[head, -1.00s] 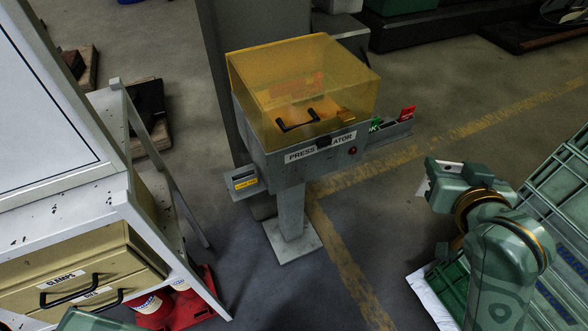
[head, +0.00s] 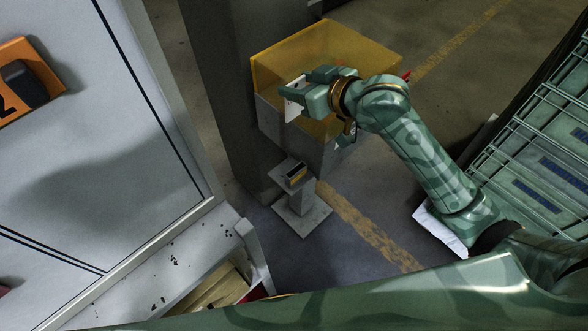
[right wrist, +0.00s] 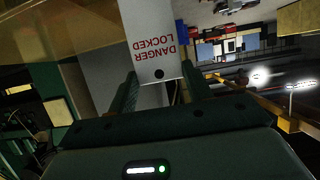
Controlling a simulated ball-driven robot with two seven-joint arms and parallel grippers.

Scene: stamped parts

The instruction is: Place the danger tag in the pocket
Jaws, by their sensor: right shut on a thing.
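The danger tag is a white plate with red lettering reading DANGER LOCKED and a dark hole, seen upside down in the right wrist view (right wrist: 152,38). My right gripper (head: 303,92) is shut on the tag (head: 292,108), which hangs in front of the yellow-covered press console. In the right wrist view the fingers (right wrist: 158,92) hold the tag's hole end. My left gripper is out of view.
The yellow see-through cover (head: 285,50) and grey console box (head: 270,122) stand close behind my gripper. A grey column (head: 220,90) rises to their left. A white cabinet panel (head: 100,150) fills the left. Green racking (head: 540,150) stands at the right.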

